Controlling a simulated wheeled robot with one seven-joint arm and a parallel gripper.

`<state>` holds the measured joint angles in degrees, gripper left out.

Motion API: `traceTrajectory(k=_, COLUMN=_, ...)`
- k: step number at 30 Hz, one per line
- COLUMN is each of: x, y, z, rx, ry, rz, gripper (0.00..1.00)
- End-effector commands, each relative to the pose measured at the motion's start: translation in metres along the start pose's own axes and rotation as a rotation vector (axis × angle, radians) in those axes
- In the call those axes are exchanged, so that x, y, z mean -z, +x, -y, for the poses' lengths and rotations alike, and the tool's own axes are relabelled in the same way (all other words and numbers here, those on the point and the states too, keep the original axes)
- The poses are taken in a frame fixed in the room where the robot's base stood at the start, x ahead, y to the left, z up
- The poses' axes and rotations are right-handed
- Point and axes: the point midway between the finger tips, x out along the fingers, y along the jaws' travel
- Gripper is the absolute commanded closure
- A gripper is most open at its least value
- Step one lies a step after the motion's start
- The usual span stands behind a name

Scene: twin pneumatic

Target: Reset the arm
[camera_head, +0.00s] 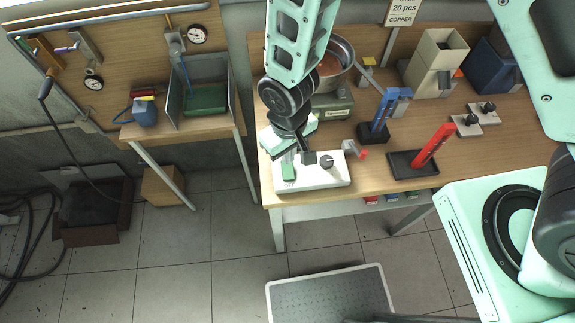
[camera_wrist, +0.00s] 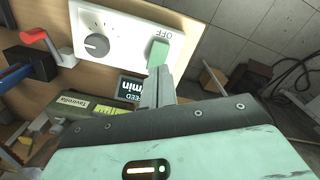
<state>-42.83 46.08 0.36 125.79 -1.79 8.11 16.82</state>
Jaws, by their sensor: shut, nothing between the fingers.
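My arm reaches down over the right-hand workbench in the head view. My gripper (camera_head: 289,158) is shut and empty, its fingertips right by the green rocker switch (camera_head: 288,172) on a white control panel (camera_head: 312,181). In the wrist view my closed fingers (camera_wrist: 160,82) point at the green switch (camera_wrist: 158,55), which stands beside the printed word OFF. I cannot tell whether the fingertips touch it. A dark round knob (camera_wrist: 97,45) sits on the same panel.
A red upright piece on a black base (camera_head: 414,164), a blue upright piece (camera_head: 383,115), a metal bowl (camera_head: 342,53) and a beige bin (camera_head: 431,65) stand on the bench. A second bench with a green tray (camera_head: 205,99) stands left.

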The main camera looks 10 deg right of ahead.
Motion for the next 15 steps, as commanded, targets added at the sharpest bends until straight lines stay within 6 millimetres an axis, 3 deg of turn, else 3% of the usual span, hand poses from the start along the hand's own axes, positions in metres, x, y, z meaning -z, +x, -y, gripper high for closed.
traceTrajectory(k=15, x=0.0001, y=-0.0031, z=0.0005, rx=0.006, ry=0.0, rz=-0.003, gripper=1.0)
